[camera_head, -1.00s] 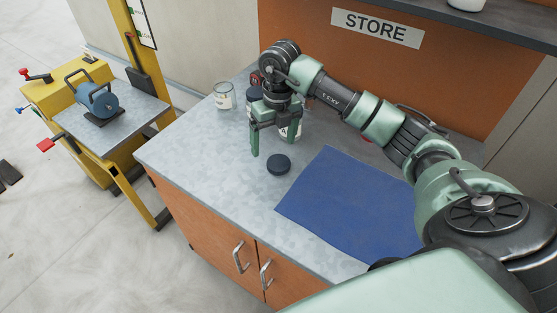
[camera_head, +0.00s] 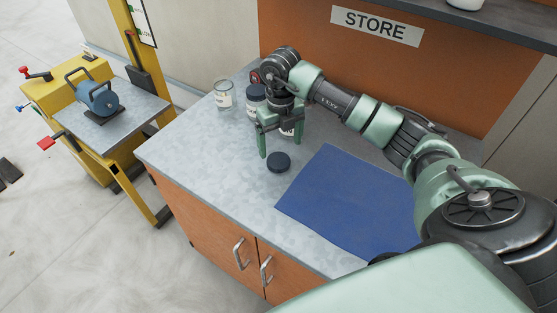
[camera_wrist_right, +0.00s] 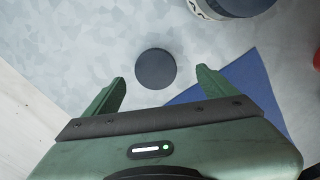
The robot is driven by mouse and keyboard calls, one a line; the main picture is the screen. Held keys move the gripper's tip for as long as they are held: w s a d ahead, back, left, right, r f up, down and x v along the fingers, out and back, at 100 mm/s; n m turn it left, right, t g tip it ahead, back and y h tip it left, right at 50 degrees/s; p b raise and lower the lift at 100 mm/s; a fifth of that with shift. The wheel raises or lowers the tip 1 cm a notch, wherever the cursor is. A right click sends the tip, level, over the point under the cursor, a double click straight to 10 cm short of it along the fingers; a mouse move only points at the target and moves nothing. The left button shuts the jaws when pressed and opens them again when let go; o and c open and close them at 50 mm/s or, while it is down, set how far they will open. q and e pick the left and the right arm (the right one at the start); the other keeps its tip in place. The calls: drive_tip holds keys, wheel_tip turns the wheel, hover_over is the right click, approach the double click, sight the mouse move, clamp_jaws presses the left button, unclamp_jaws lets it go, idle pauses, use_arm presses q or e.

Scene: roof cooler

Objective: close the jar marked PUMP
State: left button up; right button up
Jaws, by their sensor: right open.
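A dark round lid (camera_head: 278,162) lies flat on the grey counter, left of the blue mat; the wrist view also shows it (camera_wrist_right: 155,68). My right gripper (camera_head: 281,147) is open, points down and is empty just behind and above the lid. In the wrist view the lid lies ahead, between the lines of the two fingers. A jar without a lid (camera_head: 223,94) stands at the counter's back left. A dark-lidded jar (camera_head: 256,100) stands to its right. Another jar is mostly hidden behind my gripper. No label is readable, so I cannot tell which is PUMP. My left gripper is out of view.
The blue mat (camera_head: 350,205) covers the counter's right part. The grey counter (camera_head: 205,140) is bare at the front left. A yellow stand with a blue device (camera_head: 97,98) is at the left. A STORE sign (camera_head: 377,26) hangs on the orange back panel.

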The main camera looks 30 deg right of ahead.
sight(278, 160)
drive_tip(key=shift+s+a+f+p, duration=0.1)
drive_tip(key=shift+a+f+p, duration=0.05)
drive_tip(key=shift+f+p, duration=0.2)
drive_tip(key=f, duration=0.1)
drive_tip(key=f+p, duration=0.1)
drive_tip(key=f, duration=0.1)
drive_tip(key=shift+a+f, duration=0.25)
drive_tip(key=shift+f, duration=0.5)
drive_tip(key=c, duration=1.4)
